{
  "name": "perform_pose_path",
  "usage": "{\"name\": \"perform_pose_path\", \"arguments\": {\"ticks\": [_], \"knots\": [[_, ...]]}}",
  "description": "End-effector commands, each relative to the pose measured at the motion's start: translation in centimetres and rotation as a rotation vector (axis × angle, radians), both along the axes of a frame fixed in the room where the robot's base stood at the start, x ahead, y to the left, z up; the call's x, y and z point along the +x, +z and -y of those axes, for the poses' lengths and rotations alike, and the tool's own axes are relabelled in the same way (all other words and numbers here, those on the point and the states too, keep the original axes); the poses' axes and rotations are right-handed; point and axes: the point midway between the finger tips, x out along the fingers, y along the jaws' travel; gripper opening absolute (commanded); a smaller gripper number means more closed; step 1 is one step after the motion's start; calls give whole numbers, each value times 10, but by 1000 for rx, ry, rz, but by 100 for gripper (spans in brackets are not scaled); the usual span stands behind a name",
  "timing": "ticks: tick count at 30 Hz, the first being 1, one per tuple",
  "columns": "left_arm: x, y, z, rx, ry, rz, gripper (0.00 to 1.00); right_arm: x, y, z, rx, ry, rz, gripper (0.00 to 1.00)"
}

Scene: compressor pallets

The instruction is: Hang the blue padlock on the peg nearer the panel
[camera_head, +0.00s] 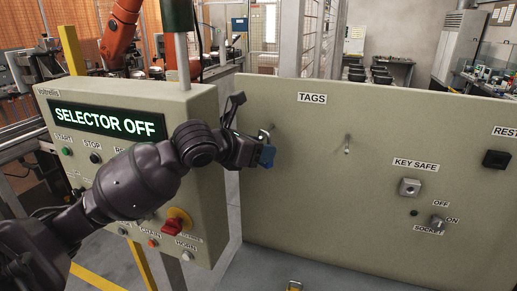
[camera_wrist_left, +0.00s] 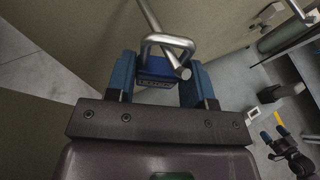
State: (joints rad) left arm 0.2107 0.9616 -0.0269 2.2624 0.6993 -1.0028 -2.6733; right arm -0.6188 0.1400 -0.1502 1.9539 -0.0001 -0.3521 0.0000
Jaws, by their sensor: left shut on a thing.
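My left gripper (camera_head: 262,152) is at the left peg (camera_head: 266,130) under the TAGS label, the peg nearer the control panel (camera_head: 110,120). It is shut on the blue padlock (camera_wrist_left: 155,70), whose body sits between the blue fingers in the left wrist view (camera_wrist_left: 160,80). The padlock's steel shackle (camera_wrist_left: 168,40) stands up from the body. The peg (camera_wrist_left: 150,22) appears to run through the shackle loop, with its tip in front of the padlock body. The second peg (camera_head: 347,145) is bare. My right gripper (camera_wrist_left: 275,134) shows small in the wrist view, its fingertips apart.
The beige board (camera_head: 310,200) also carries a key safe (camera_head: 409,187), a socket switch (camera_head: 437,222) and a black button block (camera_head: 496,159) to the right. The space before the board's middle is clear.

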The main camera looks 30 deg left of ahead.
Motion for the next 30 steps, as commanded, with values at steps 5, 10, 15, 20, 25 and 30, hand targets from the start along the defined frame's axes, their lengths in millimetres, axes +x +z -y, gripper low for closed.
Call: {"name": "perform_pose_path", "arguments": {"ticks": [5, 10, 15, 20, 25, 30], "knots": [[0, 0, 0, 0, 0, 1, 53, 0, 0, 0, 0, 0, 0, 100], [0, 0, 0, 0, 0, 1, 78, 0, 0, 0, 0, 0, 0, 100], [0, 0, 0, 0, 0, 0, 78, 0, 0, 0, 0, 0, 0, 100], [-2, 0, -1, 0, 0, -1, 78, 0, 0, 0, 0, 0, 1, 100], [-13, 5, -5, 3, 1, 2, 78, 1, -2, 0, 0, 0, 3, 100], [-34, 13, -11, 5, 2, 0, 78, 2, -4, 0, 0, 1, 7, 100]]}}
